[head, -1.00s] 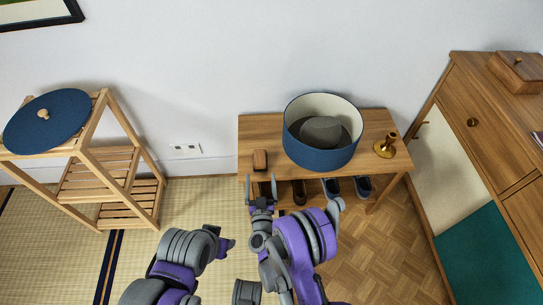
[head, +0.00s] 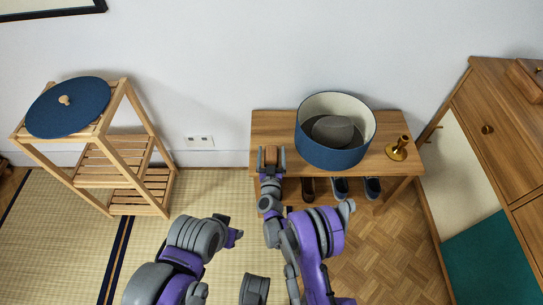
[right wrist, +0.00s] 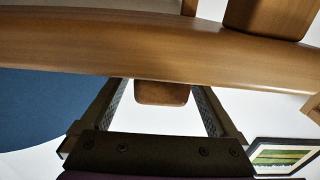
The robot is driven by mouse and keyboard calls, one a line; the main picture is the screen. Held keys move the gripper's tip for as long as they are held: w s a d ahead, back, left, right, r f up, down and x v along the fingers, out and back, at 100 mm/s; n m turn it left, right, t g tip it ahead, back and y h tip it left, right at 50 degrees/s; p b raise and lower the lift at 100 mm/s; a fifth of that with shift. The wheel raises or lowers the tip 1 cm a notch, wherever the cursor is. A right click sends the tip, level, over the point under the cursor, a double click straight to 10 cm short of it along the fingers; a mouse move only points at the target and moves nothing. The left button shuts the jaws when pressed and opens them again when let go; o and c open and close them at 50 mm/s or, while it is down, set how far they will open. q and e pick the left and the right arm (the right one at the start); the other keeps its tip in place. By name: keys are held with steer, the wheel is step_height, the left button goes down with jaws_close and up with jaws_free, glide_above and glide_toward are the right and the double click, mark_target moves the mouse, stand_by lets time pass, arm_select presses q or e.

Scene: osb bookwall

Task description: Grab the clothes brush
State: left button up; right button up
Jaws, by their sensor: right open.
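The clothes brush (head: 272,157) appears to be the small brown wooden block at the left end of the wooden bench (head: 283,128). In the right wrist view the brown block (right wrist: 162,94) shows in the gap between the fingers, partly hidden by the bench edge. My right gripper (head: 271,151) is open, with one finger on each side of the block. White gaps show between the block and both fingers in the right wrist view (right wrist: 162,103).
A blue round box (head: 335,154) with a grey hat inside stands right of the block. A brass candlestick (head: 400,149) is farther right. Several shoes (head: 340,187) sit below the bench top. A slatted wooden rack (head: 120,176) stands left, with a blue lid (head: 68,106) on top.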

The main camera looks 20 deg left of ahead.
steer(key=c, duration=1.5)
